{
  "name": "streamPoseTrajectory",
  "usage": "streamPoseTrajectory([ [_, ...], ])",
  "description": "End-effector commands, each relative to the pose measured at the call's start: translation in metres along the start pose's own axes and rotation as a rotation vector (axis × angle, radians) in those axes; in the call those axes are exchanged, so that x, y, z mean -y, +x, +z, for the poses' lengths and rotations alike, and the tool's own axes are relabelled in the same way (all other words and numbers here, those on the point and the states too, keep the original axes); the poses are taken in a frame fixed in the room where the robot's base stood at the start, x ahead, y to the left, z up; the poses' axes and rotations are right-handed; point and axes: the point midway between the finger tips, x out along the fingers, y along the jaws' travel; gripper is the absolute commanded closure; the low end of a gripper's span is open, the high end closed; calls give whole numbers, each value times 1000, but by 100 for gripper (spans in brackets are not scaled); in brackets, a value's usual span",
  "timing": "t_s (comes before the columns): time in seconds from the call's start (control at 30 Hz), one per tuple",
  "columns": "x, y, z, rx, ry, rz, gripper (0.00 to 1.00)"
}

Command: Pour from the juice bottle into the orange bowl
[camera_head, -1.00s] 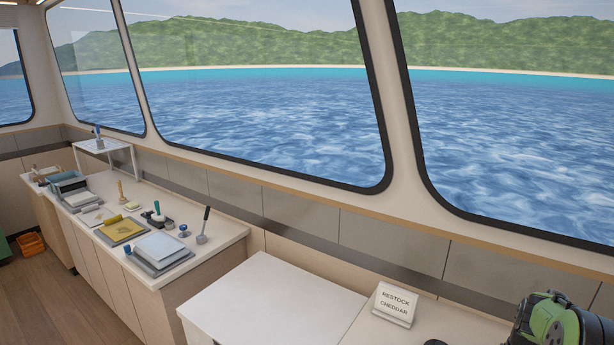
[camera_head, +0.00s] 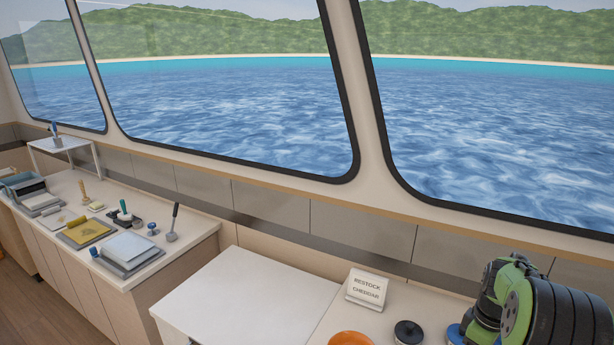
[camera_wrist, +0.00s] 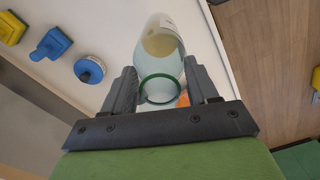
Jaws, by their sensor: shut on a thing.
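The juice bottle (camera_wrist: 163,50) is clear glass with a pale yellow patch and a green ring, seen in the wrist view. My gripper (camera_wrist: 163,78) is shut on it, one finger on each side. The orange bowl (camera_head: 350,339) shows at the bottom edge of the head view, mostly cut off. A small orange patch, perhaps the bowl, shows beside the bottle in the wrist view. In the head view my arm is at the lower right; my fingers and the bottle are out of that picture.
A black round item (camera_head: 408,332) stands right of the bowl, with a blue item (camera_head: 454,334) by my arm. A "RESTOCK CHEDDAR" sign (camera_head: 367,289) stands behind. The white tabletop (camera_head: 245,300) to the left is bare. A counter with several tools (camera_head: 125,250) lies farther left.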

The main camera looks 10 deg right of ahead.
Motion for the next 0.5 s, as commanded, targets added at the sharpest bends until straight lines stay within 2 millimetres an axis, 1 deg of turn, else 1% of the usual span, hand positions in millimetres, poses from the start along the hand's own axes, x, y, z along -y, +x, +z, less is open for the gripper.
streamPoseTrajectory([
  [0.3, 0, -19, -1, -1, -1, 2, 96],
  [0.5, 0, -21, 0, 0, 0, 1, 96],
])
